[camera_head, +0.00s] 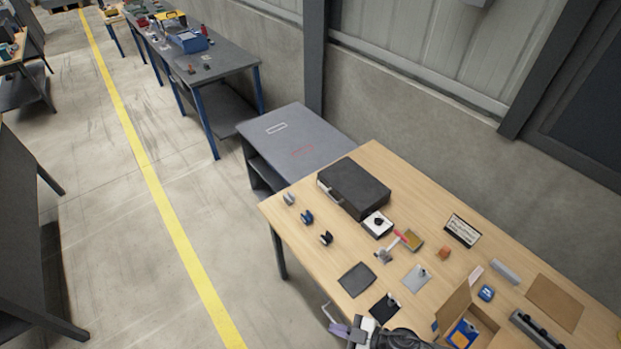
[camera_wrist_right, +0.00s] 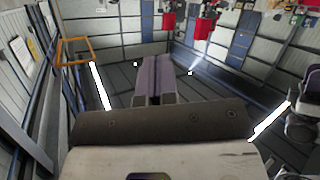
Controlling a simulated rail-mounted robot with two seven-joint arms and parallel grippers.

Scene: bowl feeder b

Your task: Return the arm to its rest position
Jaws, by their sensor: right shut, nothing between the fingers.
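My right gripper (camera_head: 340,330) is at the bottom edge of the head view, in front of the near edge of the wooden table (camera_head: 375,160). Its arm is cut off by the bottom of the picture. In the right wrist view its two purple-grey fingers (camera_wrist_right: 154,80) lie together, shut and empty. Beyond them that view shows walls and the hall, with no tabletop. My left gripper is not in view.
The table holds a black case (camera_head: 353,187), a grey plate (camera_head: 417,278), dark mats (camera_head: 357,280), an open cardboard box (camera_head: 456,303) near my right arm and several small parts. A grey cabinet (camera_head: 290,140) stands beyond.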

